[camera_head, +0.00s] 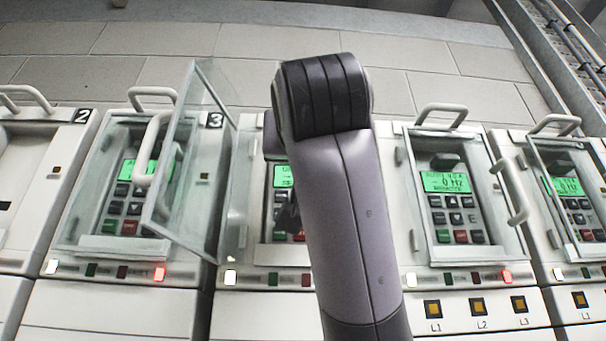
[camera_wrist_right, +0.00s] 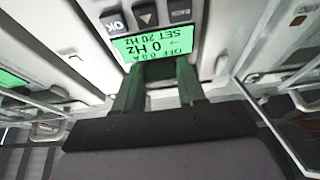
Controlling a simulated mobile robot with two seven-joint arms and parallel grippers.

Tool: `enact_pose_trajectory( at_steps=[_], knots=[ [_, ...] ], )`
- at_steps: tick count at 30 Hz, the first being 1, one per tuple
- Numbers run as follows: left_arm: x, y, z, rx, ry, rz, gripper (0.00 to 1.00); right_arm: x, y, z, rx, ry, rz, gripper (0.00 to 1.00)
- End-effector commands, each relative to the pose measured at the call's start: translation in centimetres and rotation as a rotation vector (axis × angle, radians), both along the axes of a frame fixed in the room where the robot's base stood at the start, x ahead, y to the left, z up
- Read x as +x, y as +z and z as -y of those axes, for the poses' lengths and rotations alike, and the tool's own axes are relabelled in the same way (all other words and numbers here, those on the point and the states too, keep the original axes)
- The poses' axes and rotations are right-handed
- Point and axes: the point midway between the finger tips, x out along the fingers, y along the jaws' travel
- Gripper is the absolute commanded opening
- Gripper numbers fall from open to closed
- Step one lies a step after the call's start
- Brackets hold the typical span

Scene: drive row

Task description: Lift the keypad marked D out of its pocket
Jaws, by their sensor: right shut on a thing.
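In the right wrist view, a grey keypad with a green display (camera_wrist_right: 152,44) reads 0 Hz, SET 20 Hz, upside down, with OK and arrow keys beyond it. My right gripper (camera_wrist_right: 158,70) is shut on the grey grip at this keypad's near end. In the head view the same keypad (camera_head: 283,177) shows only as a strip left of my right arm, which hides most of it and the gripper. It appears to be in its pocket; whether it is seated or slightly raised I cannot tell. No letter D is legible. My left gripper is not in view.
An open glass door (camera_head: 190,165) stands out left of my arm, close to it, by the drive numbered 3. Another keypad (camera_head: 452,205) is in the drive right of my arm. A glass door (camera_head: 560,190) stands at the far right. Handles protrude along the row.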

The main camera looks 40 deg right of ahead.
Motion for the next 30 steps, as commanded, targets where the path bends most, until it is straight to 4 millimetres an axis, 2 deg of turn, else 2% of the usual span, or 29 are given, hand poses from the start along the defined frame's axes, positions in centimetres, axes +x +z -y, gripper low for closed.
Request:
enact_pose_trajectory(
  at_steps=[13, 30],
  knots=[
    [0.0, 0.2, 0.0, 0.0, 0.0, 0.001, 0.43, 0.1, 0.1, 0.1, 0.003, -0.001, -0.003, 0.13],
    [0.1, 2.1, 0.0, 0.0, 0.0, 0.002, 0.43, 0.1, 2.4, 0.1, 0.004, -0.001, -0.003, 0.13]
  ],
)
